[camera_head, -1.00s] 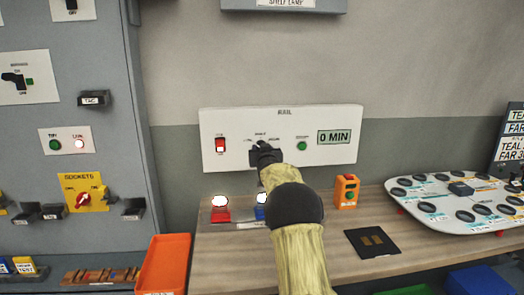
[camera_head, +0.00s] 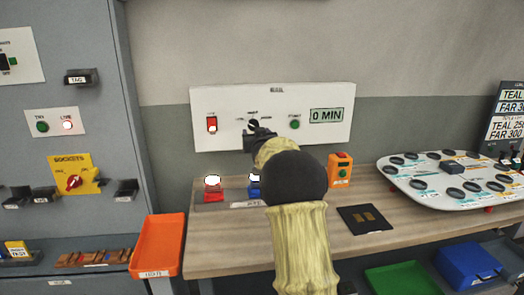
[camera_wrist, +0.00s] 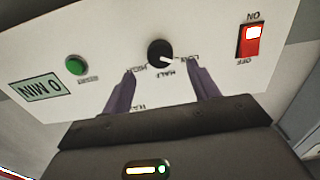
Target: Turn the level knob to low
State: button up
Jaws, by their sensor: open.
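The level knob is a round black dial with a white pointer on the white panel (camera_head: 330,99). In the wrist view, upside down, the knob (camera_wrist: 158,48) sits among the low, half and high labels. Its pointer aims right and slightly down, toward the low label side; the exact mark is hard to tell. My gripper (camera_wrist: 161,70) is open, its two purple fingers apart on either side below the knob in that view, with nothing between them. In the head view my gripper (camera_head: 258,139) is just below the knob (camera_head: 253,126), partly hiding it.
The panel also has a lit red switch (camera_head: 212,125), a green button (camera_head: 295,124) and a "0 MIN" display (camera_head: 326,115).

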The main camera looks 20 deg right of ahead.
jog(key=b+v, duration=0.2)
jog(key=v, duration=0.9)
jog(key=shift+s, duration=0.35)
jog(key=shift+a, duration=0.1)
